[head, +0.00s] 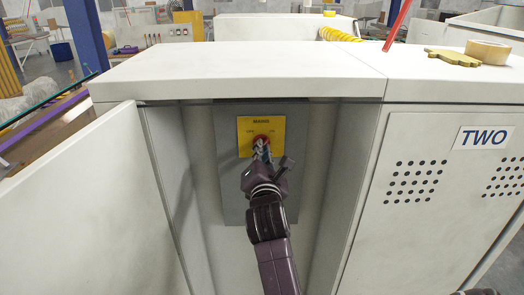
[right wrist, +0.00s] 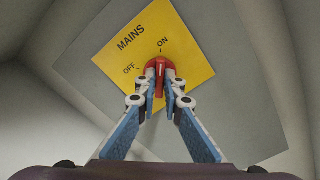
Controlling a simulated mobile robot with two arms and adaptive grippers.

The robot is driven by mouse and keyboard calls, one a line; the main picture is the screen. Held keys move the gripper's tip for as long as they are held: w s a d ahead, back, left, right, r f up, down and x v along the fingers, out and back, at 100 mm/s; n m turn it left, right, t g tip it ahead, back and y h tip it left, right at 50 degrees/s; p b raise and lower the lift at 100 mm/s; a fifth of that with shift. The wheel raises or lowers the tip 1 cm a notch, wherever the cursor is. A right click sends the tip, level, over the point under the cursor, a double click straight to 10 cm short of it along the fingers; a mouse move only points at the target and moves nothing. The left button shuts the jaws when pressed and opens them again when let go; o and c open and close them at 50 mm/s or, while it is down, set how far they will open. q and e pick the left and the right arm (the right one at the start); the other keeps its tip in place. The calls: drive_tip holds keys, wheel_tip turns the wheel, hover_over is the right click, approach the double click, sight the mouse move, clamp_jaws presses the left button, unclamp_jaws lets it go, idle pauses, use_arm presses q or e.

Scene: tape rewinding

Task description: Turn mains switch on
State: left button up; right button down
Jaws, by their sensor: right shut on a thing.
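The mains switch is a red knob (head: 261,138) on a yellow plate (head: 277,124) marked MAINS, OFF and ON, inside an open white cabinet. My right gripper (head: 262,148) reaches in from below and is shut on the knob. In the right wrist view the red knob (right wrist: 160,70) sits between the two fingertips (right wrist: 160,79), which touch its sides. The yellow plate (right wrist: 190,52) looks tilted there, and the knob's ridge lines up roughly with the ON label. The fingers hide part of the knob.
The cabinet door (head: 75,205) stands open at the left. A closed panel marked TWO (head: 484,137) is at the right. A tape roll (head: 488,50) and a yellow piece (head: 453,58) lie on the cabinet top (head: 240,72). The cabinet's side walls flank my right arm.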

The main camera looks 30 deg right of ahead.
drive_tip(key=c, duration=2.1)
unclamp_jaws()
wheel_tip(320, 180, up, 10)
